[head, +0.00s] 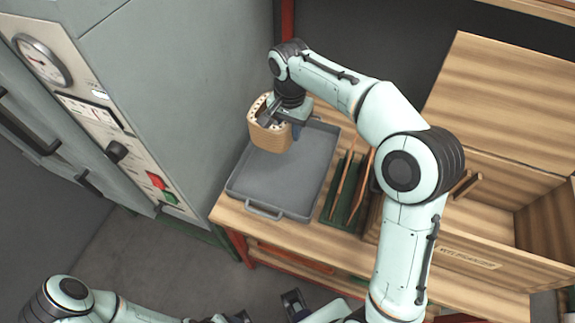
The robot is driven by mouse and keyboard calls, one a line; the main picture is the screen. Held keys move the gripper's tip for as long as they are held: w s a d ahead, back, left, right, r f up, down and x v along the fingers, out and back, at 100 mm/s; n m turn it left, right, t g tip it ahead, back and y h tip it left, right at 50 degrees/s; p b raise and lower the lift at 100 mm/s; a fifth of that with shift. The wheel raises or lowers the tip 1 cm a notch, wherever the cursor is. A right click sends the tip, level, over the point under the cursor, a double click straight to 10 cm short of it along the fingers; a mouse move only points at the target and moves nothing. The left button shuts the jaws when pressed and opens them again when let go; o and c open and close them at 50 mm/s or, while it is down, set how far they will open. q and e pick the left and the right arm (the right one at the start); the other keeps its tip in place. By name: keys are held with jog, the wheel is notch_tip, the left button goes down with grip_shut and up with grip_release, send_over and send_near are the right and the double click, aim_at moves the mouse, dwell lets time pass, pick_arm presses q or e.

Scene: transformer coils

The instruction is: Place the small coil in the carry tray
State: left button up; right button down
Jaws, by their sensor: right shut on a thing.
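The small coil (268,136) is a tan, round-cornered block with a pale top edged with dark dots. My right gripper (278,118) is shut on the coil's upper part. The coil appears over the back left part of the carry tray; I cannot tell whether it touches the tray floor. The carry tray (270,185) is grey and shallow, with a handle at its front, and its visible floor is otherwise empty. My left gripper (268,312) is low at the bottom edge, away from the bench, partly visible; its fingers are unclear.
The tray rests on a wooden bench (232,222). A green rack (347,195) with upright brown pieces stands right of the tray. A large wooden crate (470,250) with an open lid is farther right. A grey cabinet (190,90) with gauge and buttons borders the left.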

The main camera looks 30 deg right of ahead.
notch_tip(320, 180, up, 3)
jog(key=s+d+m, duration=0.1)
jog(key=d+m, duration=0.1)
jog(key=m, duration=0.1)
jog(key=b, duration=0.3)
send_over(297, 173)
notch_tip(297, 173, down, 12)
jog(key=shift+m, duration=0.3)
jog(key=shift+w+d+f+b, duration=0.1)
jog(key=shift+f+b, duration=0.35)
jog(key=shift+f, duration=3)
jog(key=shift+f, duration=0.2)
jog(key=c, duration=0.9)
grip_release()
